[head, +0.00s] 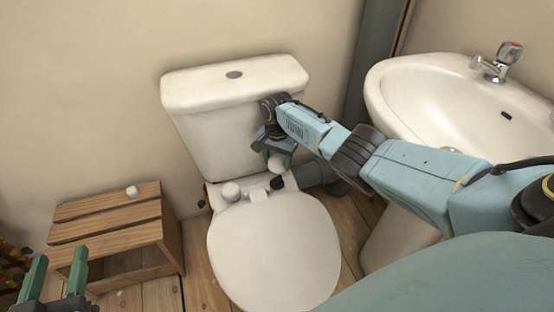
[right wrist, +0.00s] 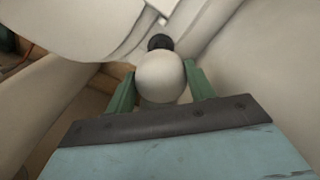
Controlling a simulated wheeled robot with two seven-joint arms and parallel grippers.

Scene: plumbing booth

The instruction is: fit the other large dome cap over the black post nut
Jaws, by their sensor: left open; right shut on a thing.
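My right gripper (head: 276,158) is shut on a white dome cap (head: 275,166) just above the black post nut (head: 277,183) at the right rear of the toilet seat. In the right wrist view the dome cap (right wrist: 160,76) sits between the green fingers of my right gripper (right wrist: 161,84), with the black nut (right wrist: 160,41) just beyond it, partly hidden by the cap. Whether cap and nut touch, I cannot tell. Another large white dome cap (head: 230,190) sits at the left rear of the seat. My left gripper (head: 53,282) is open and empty at lower left.
The toilet tank (head: 236,127) rises close behind my right gripper, above the closed lid (head: 273,250).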

